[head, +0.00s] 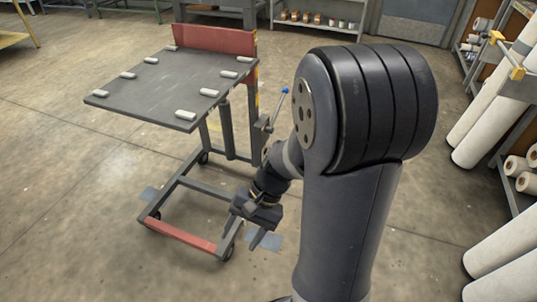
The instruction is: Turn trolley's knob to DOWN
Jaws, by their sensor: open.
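The trolley (150,92) stands left of my arm, with a dark flat top, a red back panel and a grey wheeled frame. A small blue knob (285,91) sits on the upper end of a thin tilted lever on the trolley's right side, beside the top. No DOWN marking can be read in this view. My gripper (243,233) is open and empty. It points downward low by the trolley's front right foot, well below the knob and apart from it. My forearm hides part of the trolley's right side.
Several pale pads (186,115) lie on the trolley top. A red bar (180,235) crosses its low front. Large white rolls (480,125) stand by a rack on the right. A shelf (318,25) is at the back. Floor left of the trolley is clear.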

